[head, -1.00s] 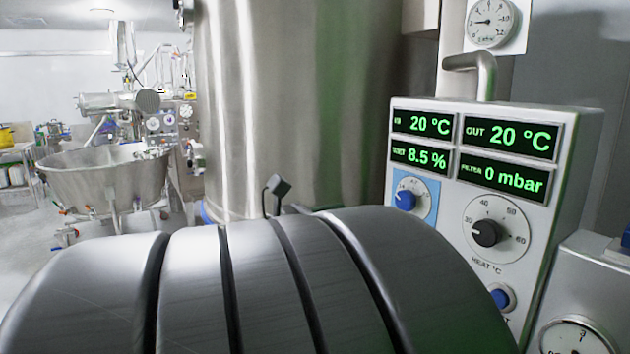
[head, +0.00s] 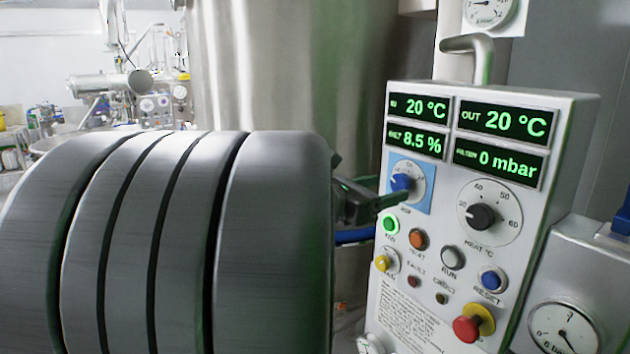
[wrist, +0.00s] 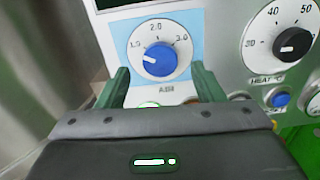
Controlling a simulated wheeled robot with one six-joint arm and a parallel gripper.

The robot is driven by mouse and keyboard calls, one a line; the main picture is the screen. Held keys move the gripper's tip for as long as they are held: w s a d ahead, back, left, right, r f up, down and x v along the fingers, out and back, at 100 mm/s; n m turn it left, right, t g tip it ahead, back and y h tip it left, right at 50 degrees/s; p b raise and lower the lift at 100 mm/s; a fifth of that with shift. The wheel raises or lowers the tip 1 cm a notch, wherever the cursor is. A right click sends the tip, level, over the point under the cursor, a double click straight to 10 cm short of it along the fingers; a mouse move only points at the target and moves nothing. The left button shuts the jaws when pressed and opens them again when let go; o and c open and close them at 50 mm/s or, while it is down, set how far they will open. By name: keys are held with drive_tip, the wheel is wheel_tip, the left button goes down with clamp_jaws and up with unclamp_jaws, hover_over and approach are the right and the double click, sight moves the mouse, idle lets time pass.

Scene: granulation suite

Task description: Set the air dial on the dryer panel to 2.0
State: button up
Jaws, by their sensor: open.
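The air dial (head: 401,182) is a blue knob on a light-blue plate, at the upper left of the white dryer panel (head: 452,205). In the wrist view the blue knob (wrist: 160,60) has marks 1.0, 2.0 and 3.0 around it. Its white pointer line points left, close to the 1.0 side. My gripper (wrist: 160,72) is open and empty, its two green fingertips left and right of the knob and slightly lower in the picture. In the head view my gripper (head: 390,200) is just left of the panel; one finger crosses in front of the dial's lower edge. Contact cannot be told.
The black heat dial (head: 481,217) is right of the air dial. Below are a lit green button (head: 390,224), several other buttons and a red stop button (head: 466,329) on yellow. A gauge box (head: 565,330) stands at the right. A steel vessel (head: 290,70) rises behind my arm.

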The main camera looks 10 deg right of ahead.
sight(397, 186)
drive_tip(key=shift+x, duration=1.95)
drive_tip(key=c, duration=1)
drive_tip(key=shift+o, duration=0.2)
